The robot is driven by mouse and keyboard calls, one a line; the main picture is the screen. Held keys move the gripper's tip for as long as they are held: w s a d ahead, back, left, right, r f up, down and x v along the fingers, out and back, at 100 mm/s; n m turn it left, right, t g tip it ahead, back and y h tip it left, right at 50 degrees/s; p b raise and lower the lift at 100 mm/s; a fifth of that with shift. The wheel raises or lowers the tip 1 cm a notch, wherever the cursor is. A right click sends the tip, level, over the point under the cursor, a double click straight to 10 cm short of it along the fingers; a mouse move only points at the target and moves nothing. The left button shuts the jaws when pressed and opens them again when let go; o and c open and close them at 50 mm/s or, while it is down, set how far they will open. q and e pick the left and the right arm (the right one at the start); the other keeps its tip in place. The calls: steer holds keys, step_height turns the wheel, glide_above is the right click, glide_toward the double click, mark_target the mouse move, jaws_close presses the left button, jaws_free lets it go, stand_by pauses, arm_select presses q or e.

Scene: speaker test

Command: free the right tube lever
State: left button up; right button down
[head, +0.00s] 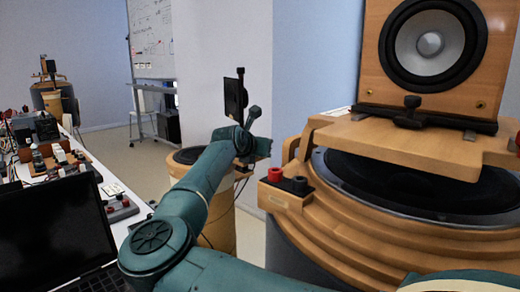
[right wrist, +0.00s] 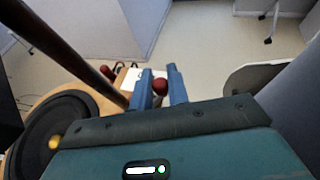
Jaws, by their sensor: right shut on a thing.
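In the right wrist view my right gripper (right wrist: 159,72) is shut on a small red ball knob (right wrist: 160,87), one blue finger on each side. The lever shaft under the knob is hidden.
Red and black terminals (head: 286,179) sit on the right tube's left side. A bench (head: 125,228) with a laptop (head: 50,235) and electronics runs along the left. A whiteboard (head: 151,38) stands at the back. Open floor (right wrist: 215,55) lies beyond my right gripper.

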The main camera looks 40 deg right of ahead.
arm_select(q)
steer(key=shift+s+f, duration=0.1)
steer(key=shift+s, duration=0.05)
arm_select(e)
steer(key=shift+w+n+t+y, duration=0.15)
steer(key=shift+n+t+y, duration=0.15)
steer(key=shift+n+t, duration=0.2)
steer(key=c, duration=1.4)
jaws_free()
steer(key=shift+o, duration=0.2)
